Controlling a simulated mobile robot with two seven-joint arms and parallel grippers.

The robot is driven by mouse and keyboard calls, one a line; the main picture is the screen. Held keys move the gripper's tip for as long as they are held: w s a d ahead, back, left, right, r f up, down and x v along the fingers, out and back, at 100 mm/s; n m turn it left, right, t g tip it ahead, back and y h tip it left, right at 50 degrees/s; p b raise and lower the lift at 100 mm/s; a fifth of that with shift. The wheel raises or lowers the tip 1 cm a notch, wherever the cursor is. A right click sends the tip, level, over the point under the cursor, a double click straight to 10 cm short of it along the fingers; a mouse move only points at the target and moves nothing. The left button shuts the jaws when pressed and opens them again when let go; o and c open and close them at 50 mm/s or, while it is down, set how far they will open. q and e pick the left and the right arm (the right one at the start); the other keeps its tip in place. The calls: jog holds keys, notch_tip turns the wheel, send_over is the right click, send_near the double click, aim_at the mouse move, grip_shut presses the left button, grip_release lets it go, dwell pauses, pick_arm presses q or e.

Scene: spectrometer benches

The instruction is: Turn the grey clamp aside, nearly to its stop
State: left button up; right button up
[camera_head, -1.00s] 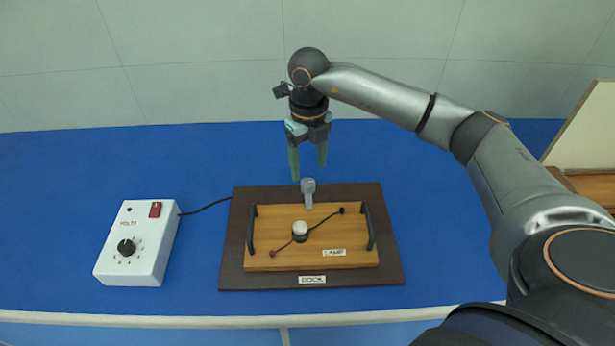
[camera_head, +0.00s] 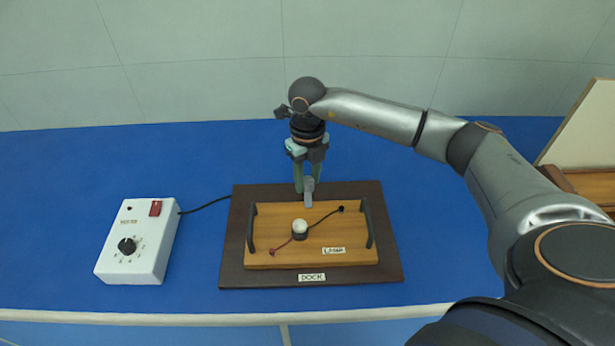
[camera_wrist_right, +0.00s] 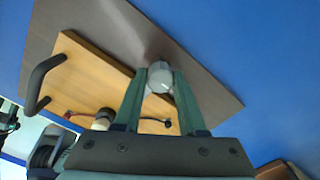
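The grey clamp (camera_head: 308,193) stands at the back edge of the wooden lamp board (camera_head: 275,260), on the dark dock base (camera_head: 390,250). It points toward the front, over the board's back edge. My right gripper (camera_head: 307,186) is lowered at the clamp, with its green fingers on either side of it. In the right wrist view the clamp's rounded grey top (camera_wrist_right: 159,78) lies between the two fingertips. The fingers stand apart; I cannot tell whether they touch the clamp. My left gripper is not in view.
A white box (camera_head: 137,242) with a black dial and red switch stands at the left, its cable running to the dock. The board carries two black handles and a small white-topped lamp (camera_head: 300,228).

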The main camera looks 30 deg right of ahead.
grip_shut()
